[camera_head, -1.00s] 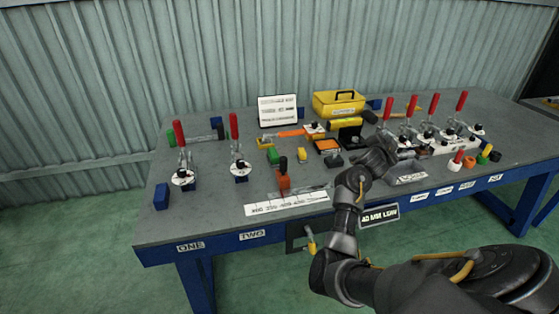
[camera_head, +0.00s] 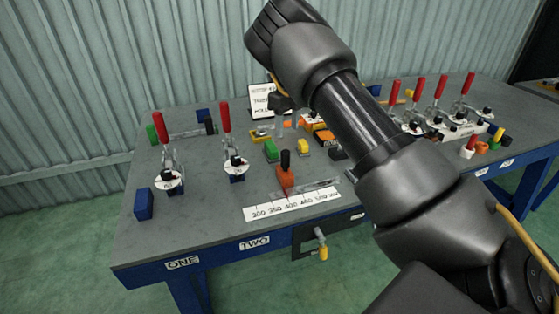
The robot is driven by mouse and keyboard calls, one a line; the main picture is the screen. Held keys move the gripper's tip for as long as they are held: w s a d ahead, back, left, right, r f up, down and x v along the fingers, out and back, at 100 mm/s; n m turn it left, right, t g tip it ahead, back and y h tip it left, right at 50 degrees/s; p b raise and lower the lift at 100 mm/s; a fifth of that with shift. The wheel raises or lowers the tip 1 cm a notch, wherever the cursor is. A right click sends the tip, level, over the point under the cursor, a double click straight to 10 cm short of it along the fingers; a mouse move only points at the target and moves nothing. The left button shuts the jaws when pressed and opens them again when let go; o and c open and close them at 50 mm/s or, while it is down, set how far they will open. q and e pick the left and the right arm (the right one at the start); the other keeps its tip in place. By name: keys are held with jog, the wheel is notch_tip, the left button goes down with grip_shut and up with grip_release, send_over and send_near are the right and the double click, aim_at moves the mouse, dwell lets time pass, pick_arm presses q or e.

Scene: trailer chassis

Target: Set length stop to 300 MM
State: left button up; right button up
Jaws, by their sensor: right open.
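The length stop (camera_head: 285,176) is an orange block with a black upright knob. It sits on a grey rail behind the white scale strip (camera_head: 292,204), near the front edge of the bench. The scale's figures run from 300 at the left to 500 at the right. The stop's red pointer appears to be near 400. My right arm comes in from the right and arches high over the bench. My left gripper is out of view.
Red-handled toggle clamps (camera_head: 168,160) stand at the left and right of the bench (camera_head: 190,222). A blue block (camera_head: 144,204) is at the left. My arm hides part of the bench's right half.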

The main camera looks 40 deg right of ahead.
aim_at(288, 151)
jog(key=shift+s+d+f, duration=0.2)
jog(key=shift+s+f, duration=0.05)
jog(key=shift+s, duration=0.1)
jog(key=shift+s+a, duration=0.2)
notch_tip(288, 151, down, 10)
jog(key=shift+w+a+r, duration=0.15)
jog(key=shift+r, duration=0.05)
jog(key=shift+w+f, duration=0.1)
jog(key=shift+f, duration=0.55)
jog(key=shift+r, duration=0.1)
grip_shut()
